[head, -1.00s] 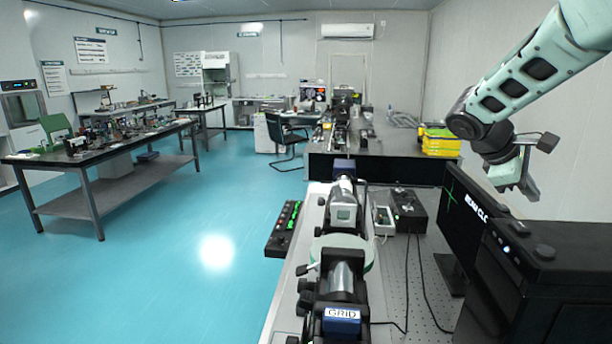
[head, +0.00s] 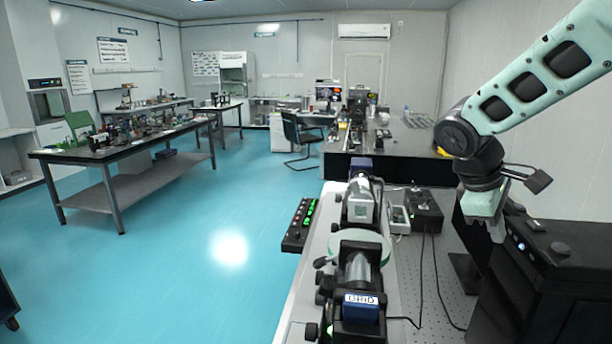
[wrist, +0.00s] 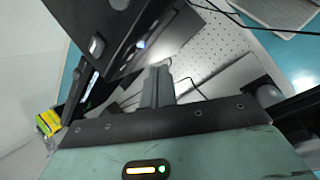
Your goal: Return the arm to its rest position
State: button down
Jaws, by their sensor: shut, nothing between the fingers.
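My arm reaches in from the upper right of the head view, pale green with black joints. The fingers are apart from the bench top as far as I can see.
Below and left of my gripper, the near optical table (head: 440,262) carries a row of optics with a "GRID" block (head: 360,306). A black control box (head: 424,210) and cables lie behind. The blue floor (head: 200,270) is open at left.

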jog(key=s+a+f+y, duration=0.3)
jog(key=s+a+f, duration=0.1)
jog(key=s+a, duration=0.8)
jog(key=s+a+f+y, duration=0.3)
jog(key=s+a+f, duration=0.1)
jog(key=s+a, duration=0.75)
notch_tip(320, 180, down, 6)
jog(key=b, duration=0.7)
jog(key=shift+w+d, duration=0.15)
jog(key=shift+w, duration=0.05)
